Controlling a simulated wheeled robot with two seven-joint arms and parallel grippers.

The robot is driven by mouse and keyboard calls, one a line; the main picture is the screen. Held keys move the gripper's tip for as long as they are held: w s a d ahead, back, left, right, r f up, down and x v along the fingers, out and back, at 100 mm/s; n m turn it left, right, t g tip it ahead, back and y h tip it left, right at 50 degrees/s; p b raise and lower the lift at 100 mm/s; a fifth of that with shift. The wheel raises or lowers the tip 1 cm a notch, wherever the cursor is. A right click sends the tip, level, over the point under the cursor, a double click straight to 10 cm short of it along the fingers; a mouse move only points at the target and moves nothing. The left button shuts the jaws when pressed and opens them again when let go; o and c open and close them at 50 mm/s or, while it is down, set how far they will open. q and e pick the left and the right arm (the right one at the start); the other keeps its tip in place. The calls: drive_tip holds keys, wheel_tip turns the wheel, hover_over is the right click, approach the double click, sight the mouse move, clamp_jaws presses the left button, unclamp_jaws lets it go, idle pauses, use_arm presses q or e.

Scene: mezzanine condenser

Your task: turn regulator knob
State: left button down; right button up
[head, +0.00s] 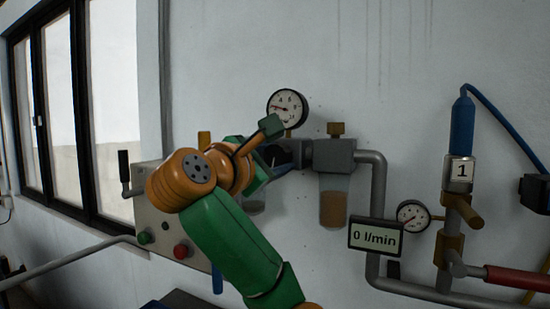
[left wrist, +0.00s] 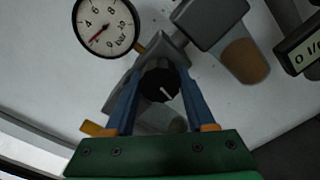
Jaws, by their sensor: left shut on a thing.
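The regulator knob is black with a pale mark line and shows in the left wrist view (left wrist: 161,84). It sits on the grey regulator body, below the round gauge. My left gripper (left wrist: 160,92) has its blue fingers on both sides of the knob and is shut on it. In the head view my left gripper (head: 276,165) reaches the regulator from the left, and my arm and hand hide most of the knob. The white pressure gauge (head: 287,108) is above; it also shows in the left wrist view (left wrist: 106,25), marked bar. My right gripper is not in view.
A filter bowl with brown contents (head: 333,208) hangs right of the regulator. A display (head: 375,236) reads 0 l/min beside a second gauge (head: 412,215). A red-handled lever (head: 515,279) is at lower right. A button box (head: 165,225) is behind my arm.

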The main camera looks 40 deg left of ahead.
sight(274, 160)
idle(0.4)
use_arm(q)
drive_tip(key=shift+c, duration=1.3)
unclamp_jaws()
drive_tip(key=shift+w, duration=0.1)
drive_tip(key=b+v, duration=0.4)
drive_tip(key=v, duration=0.2)
drive_tip(key=shift+f+b, duration=0.2)
drive_tip(key=shift+b, duration=0.15)
drive_tip(key=shift+s+d+r, duration=0.1)
drive_tip(key=shift+s+r, duration=0.1)
drive_tip(key=shift+s, duration=0.35)
